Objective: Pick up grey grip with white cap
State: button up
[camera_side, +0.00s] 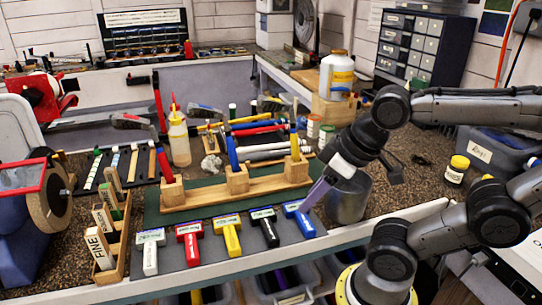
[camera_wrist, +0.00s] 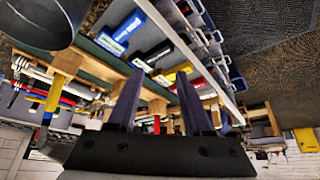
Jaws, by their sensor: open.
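Pale grey rod-shaped grips (camera_side: 264,148) lie behind the wooden rack in the side view, partly hidden by its posts. I cannot make out a white cap on any of them. My gripper (camera_side: 312,197) is open and empty, tilted down over the front right of the bench. It is close to the blue T-shaped piece (camera_side: 298,216) and left of the metal can (camera_side: 348,198), well in front of the grey grips. In the wrist view its two dark fingers (camera_wrist: 160,100) stand apart with nothing between them. I cannot pick out the grey grip there.
The wooden rack (camera_side: 245,188) holds red, blue and yellow handles on a green mat. White, red, yellow, black and blue T-shaped pieces lie on a dark mat in front. A glue bottle (camera_side: 179,138) stands behind the rack. Small bins (camera_side: 282,283) hang below the bench edge.

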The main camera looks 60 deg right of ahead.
jog(key=w+d+r+n+g, duration=0.1)
jog(key=w+d+r+n, duration=0.3)
jog(key=w, duration=0.6)
jog(key=w+d+r+n+g, duration=0.1)
jog(key=w+d+r+g, duration=0.1)
jog(key=w+d, duration=0.7)
jog(key=n+g, duration=0.3)
jog(key=n, duration=0.1)
send_over(274, 154)
jog(key=w, duration=0.2)
notch_tip(274, 154, down, 4)
notch_tip(274, 154, down, 8)
jog(key=shift+d+r, duration=0.1)
jog(key=shift+d, duration=0.05)
jog(key=shift+s+f, duration=0.15)
jog(key=shift+f, duration=1.3)
jog(key=shift+s+f, duration=0.15)
jog(key=shift+f, duration=1.25)
grip_shut()
